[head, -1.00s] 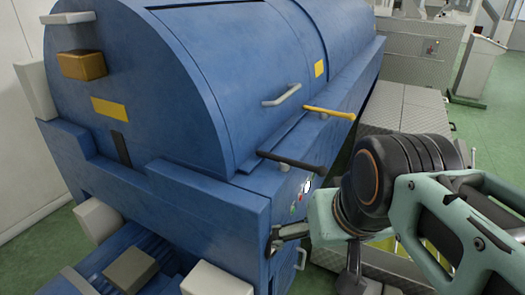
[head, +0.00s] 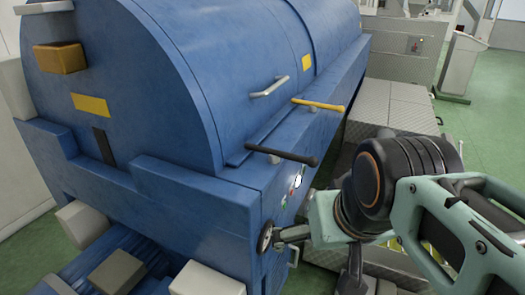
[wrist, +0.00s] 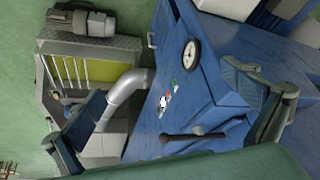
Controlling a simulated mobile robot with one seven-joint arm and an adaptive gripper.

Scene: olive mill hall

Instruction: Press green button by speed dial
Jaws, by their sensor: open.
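The speed dial (wrist: 192,53), white-faced with a black rim, is on the blue machine's side panel in the wrist view. It shows edge-on in the head view (head: 265,237). A small green button (wrist: 175,84) sits beside it, with red and white spots further along. In the head view a green spot (head: 284,201) shows on the same panel. My gripper (head: 314,258) is open and empty in front of the panel, one finger overlapping the dial's edge in the picture. In the wrist view the fingers (wrist: 162,84) stand wide apart, the buttons between them. I see no contact with the button.
A black-gripped lever (head: 282,155) and a yellow one (head: 318,104) stick out above the panel. A metal handle (head: 269,87) is on the cover. Metal boxes (head: 390,125) stand behind my arm. Green floor (head: 485,140) is clear at the right.

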